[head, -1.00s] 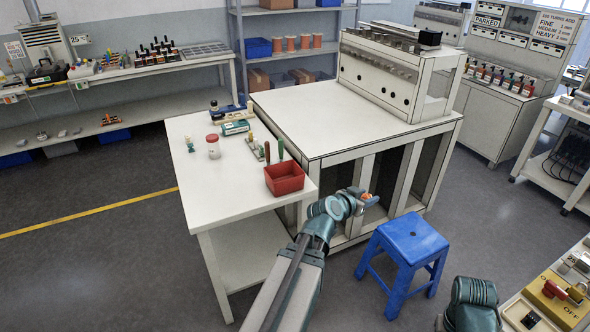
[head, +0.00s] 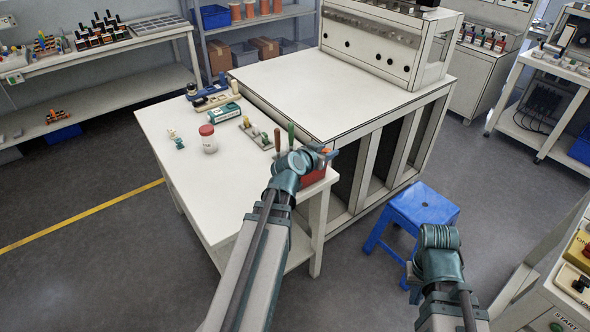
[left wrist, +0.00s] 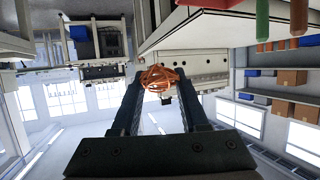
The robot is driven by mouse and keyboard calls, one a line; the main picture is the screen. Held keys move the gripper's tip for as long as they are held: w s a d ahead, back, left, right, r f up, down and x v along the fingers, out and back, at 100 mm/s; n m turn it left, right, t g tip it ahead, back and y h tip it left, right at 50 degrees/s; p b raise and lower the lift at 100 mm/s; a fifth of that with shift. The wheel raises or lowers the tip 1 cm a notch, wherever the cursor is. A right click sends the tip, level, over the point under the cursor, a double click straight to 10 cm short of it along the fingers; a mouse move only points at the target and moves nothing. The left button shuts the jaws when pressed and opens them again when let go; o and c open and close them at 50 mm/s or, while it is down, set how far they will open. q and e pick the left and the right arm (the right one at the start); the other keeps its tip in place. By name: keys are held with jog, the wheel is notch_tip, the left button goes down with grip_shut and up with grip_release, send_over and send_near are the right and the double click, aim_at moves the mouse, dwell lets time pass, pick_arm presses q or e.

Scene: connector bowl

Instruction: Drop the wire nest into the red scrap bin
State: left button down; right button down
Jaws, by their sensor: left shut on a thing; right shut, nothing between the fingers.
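My left gripper (head: 326,153) is shut on the wire nest, a small orange tangle that shows between its fingertips in the left wrist view (left wrist: 160,79). In the head view only a speck of orange shows at the jaws. The red scrap bin (head: 314,176) stands on the near right corner of the white table, partly hidden by my left gripper and wrist. The gripper appears over or beside the bin; its height above the rim is hard to tell. My right arm is at the lower right of the head view; its gripper fingers are hidden.
A blue stool (head: 425,205) stands on the floor right of the table.

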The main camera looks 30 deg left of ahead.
pick_arm(q)
jog(key=w+a+f+n+y+b, duration=0.1)
jog(key=w+a+f+b, duration=0.1)
jog(key=a, duration=0.4)
jog(key=w+a+f+n+y+b, duration=0.1)
jog(key=w+a+f+b, duration=0.15)
jog(key=a, duration=0.35)
jog(key=f+b, duration=0.5)
jog(key=f, duration=0.1)
jog(key=shift+s+f, duration=0.15)
jog(key=shift+s, duration=0.05)
jog(key=shift+c, duration=1.7)
grip_release()
jog(key=shift+d, duration=0.1)
